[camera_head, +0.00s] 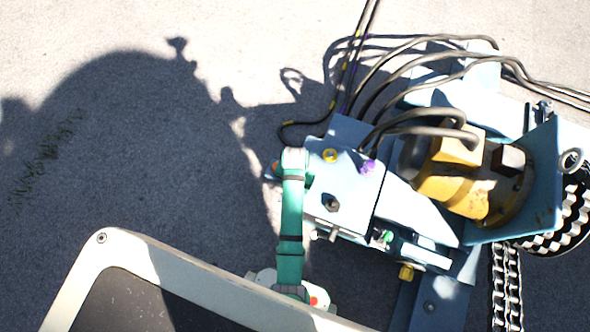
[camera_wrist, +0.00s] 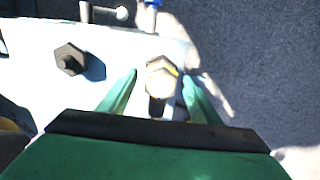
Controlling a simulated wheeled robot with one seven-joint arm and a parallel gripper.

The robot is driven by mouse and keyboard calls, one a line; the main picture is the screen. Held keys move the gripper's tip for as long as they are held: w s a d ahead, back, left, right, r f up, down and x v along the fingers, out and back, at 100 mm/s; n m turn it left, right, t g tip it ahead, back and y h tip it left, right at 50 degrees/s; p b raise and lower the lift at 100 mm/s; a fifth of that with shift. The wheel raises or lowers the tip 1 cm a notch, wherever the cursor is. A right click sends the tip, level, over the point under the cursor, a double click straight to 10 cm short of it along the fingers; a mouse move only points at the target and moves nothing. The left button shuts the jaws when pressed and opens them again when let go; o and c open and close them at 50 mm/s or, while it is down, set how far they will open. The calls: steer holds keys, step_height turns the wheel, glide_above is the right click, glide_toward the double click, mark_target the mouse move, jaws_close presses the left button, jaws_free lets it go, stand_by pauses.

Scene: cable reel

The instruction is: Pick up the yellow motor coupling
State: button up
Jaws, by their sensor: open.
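My gripper (camera_wrist: 159,76) is open in the wrist view, with its two green fingers apart. Between the fingertips is a pale six-sided piece with a yellow edge (camera_wrist: 161,70), by the rim of the pale box. It seems to be the yellow motor coupling, though glare washes out its colour. I cannot tell whether the fingers touch it. In the head view my green arm reaches over the left side of the box (camera_head: 345,185) and hides the gripper's tips. A yellow round fitting (camera_head: 330,155) sits on the box top, and another yellow fitting (camera_head: 406,272) is lower right.
A dark hex bolt (camera_head: 332,203) stands on the box; it also shows in the wrist view (camera_wrist: 70,60). A yellow motor (camera_head: 470,180), black cables (camera_head: 430,55) and a chain (camera_head: 507,285) are to the right. Open ground (camera_head: 100,180) lies left.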

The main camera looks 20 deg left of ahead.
steer(key=shift+w+f, duration=0.1)
steer(key=shift+f, duration=0.25)
steer(key=shift+a, duration=0.2)
steer(key=shift+c, duration=0.4)
steer(key=shift+d, duration=0.25)
steer(key=c, duration=1.2)
steer(key=shift+o, duration=0.2)
steer(key=shift+r, duration=0.2)
